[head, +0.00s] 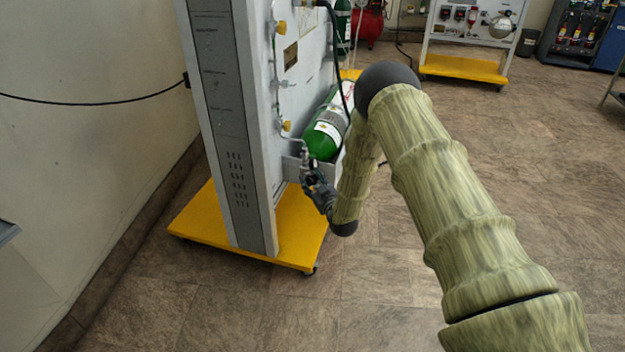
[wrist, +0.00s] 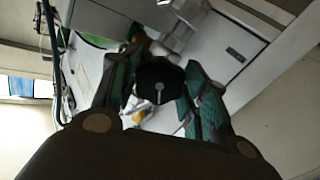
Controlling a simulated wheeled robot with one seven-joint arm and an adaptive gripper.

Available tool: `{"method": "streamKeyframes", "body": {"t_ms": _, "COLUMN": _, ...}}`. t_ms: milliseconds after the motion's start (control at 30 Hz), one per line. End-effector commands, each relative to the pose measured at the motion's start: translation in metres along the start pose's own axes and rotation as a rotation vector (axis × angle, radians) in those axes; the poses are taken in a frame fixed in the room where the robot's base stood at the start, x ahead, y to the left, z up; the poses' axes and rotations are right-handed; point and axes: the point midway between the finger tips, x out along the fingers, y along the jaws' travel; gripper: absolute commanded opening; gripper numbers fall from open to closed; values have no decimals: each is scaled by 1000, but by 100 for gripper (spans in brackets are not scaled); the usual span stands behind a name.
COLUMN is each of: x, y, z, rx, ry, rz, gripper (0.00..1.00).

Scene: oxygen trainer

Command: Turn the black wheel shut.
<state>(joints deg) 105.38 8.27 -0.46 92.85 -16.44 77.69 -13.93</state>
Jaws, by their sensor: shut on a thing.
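The black wheel (wrist: 158,86) is a dark lobed knob with a pale mark at its centre. In the wrist view it sits between the two fingers of my gripper (wrist: 160,92), which is shut on it. The fingers have teal inner pads, one on each side of the wheel. In the head view my gripper (head: 311,178) is at the near end of a green cylinder (head: 322,139). The wheel itself is too small and covered to make out there. The stem behind it is mostly hidden.
Yellow-tipped fittings and thin pipes stick out from the panel above my gripper. A black hose hangs close by. Open tiled floor (head: 390,300) lies in front.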

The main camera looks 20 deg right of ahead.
Motion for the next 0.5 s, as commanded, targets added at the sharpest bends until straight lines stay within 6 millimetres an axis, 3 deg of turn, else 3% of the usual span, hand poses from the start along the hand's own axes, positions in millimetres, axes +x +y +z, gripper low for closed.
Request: {"method": "streamKeyframes", "body": {"t_ms": 500, "x": -1, "y": -1, "z": 1, "rx": 415, "ry": -3, "rz": 0, "gripper": 21}}
